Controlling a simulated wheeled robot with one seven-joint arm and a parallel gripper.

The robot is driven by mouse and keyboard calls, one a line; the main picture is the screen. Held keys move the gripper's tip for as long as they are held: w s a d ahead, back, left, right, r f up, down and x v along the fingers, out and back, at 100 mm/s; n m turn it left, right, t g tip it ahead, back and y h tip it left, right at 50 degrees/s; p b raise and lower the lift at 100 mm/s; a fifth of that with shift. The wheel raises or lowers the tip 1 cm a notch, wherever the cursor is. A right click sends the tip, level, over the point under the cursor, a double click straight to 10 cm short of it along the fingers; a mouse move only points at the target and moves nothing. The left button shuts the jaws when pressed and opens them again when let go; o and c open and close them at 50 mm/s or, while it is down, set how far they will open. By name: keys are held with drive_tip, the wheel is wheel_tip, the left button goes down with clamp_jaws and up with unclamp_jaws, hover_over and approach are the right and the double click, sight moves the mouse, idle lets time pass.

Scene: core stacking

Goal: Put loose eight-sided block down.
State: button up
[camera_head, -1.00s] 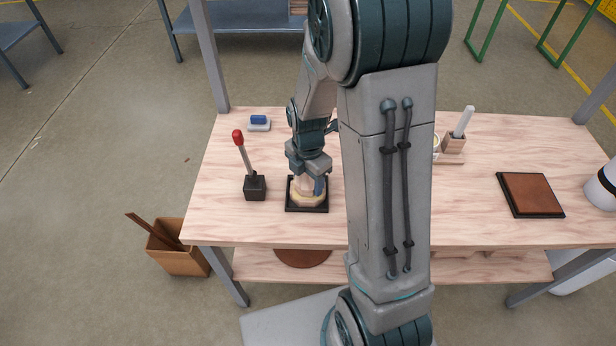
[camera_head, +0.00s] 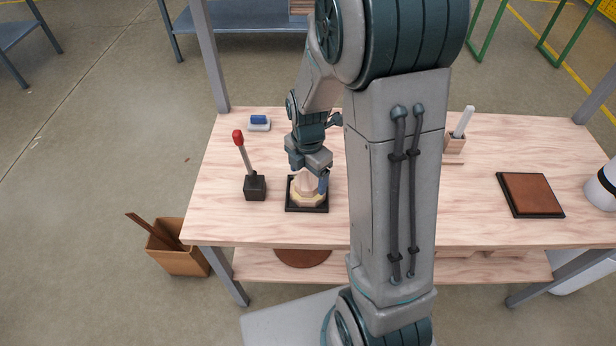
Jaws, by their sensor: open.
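The light wooden eight-sided block (camera_head: 307,197) sits on a black square base (camera_head: 307,209) on the table's left half. A smaller pale piece (camera_head: 306,181) rises from its top, partly hidden by my gripper; I cannot tell whether it is a separate block. My gripper (camera_head: 310,185) is just above and around this upper piece with its jaws open. One blue-grey finger (camera_head: 323,183) shows on the right side, and the other finger is mostly hidden.
A black box with a red-knobbed lever (camera_head: 254,186) stands close left. A blue-topped item (camera_head: 259,122) lies behind. At right are a holder with a white stick (camera_head: 456,143), a brown square plate (camera_head: 530,194) and a white cylinder (camera_head: 603,187). Table room is free between.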

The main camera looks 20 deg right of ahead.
sight(308, 180)
wheel_tip(308, 180, up, 10)
drive_tip(key=s+r+m+t, duration=0.1)
drive_tip(key=s+r+m, duration=0.2)
drive_tip(key=s+m, duration=0.4)
drive_tip(key=s+r+m+t, duration=0.1)
drive_tip(key=s+r+m, duration=0.2)
drive_tip(key=s+m, duration=0.4)
drive_tip(key=shift+m+t, duration=0.4)
drive_tip(key=shift+m, duration=4.4)
drive_tip(key=shift+r, duration=0.1)
